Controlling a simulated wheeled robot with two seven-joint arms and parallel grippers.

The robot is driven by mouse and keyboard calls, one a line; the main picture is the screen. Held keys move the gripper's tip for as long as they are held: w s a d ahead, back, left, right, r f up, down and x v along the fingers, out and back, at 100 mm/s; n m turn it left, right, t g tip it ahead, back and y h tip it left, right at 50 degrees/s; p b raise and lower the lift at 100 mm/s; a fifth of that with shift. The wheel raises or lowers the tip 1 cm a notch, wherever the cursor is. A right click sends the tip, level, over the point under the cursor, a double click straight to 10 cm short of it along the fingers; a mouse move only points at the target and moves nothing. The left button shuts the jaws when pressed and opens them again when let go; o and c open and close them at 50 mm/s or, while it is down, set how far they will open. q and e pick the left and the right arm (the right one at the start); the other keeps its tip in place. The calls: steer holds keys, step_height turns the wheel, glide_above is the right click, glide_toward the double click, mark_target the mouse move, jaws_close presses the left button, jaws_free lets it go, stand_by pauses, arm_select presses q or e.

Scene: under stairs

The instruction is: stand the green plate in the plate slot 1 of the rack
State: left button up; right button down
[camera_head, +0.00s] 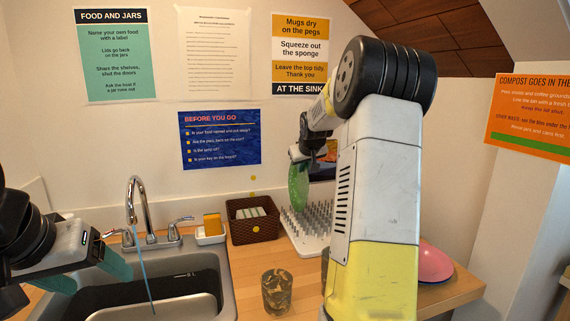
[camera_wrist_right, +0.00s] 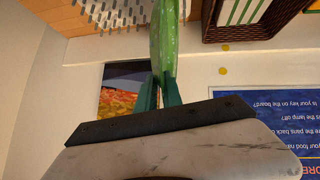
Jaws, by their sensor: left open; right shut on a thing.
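The green plate (camera_head: 299,186) is upright and seen nearly edge-on, above the left part of the white pegged rack (camera_head: 308,244). My right gripper (camera_head: 301,153) is shut on the plate's upper edge. In the right wrist view, the fingers of my right gripper (camera_wrist_right: 167,88) pinch the green plate (camera_wrist_right: 168,40), and the rack (camera_wrist_right: 112,14) shows beyond it. I cannot tell whether the plate's lower edge touches the rack or which slot it lines up with. My right arm hides the rack's right part. My left gripper (camera_head: 90,274) is open and empty over the sink's left side.
A brown basket (camera_head: 252,229) stands just left of the rack. A sponge holder (camera_head: 211,233), the tap (camera_head: 140,215) and the sink (camera_head: 226,290) are further left. A patterned glass (camera_head: 277,291) stands in front of the rack. A pink bowl-like thing (camera_head: 434,264) lies right of my arm.

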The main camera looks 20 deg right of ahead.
mark_target(303, 183)
steer(key=shift+x, duration=0.9)
steer(key=shift+w+a+f, duration=0.1)
steer(key=shift+f, duration=3.2)
steer(key=shift+f, duration=0.1)
steer(key=c, duration=1.5)
jaws_free()
steer(key=shift+f, duration=0.1)
steer(key=shift+c, duration=0.2)
steer(key=shift+o, duration=0.7)
steer(key=shift+r, duration=0.2)
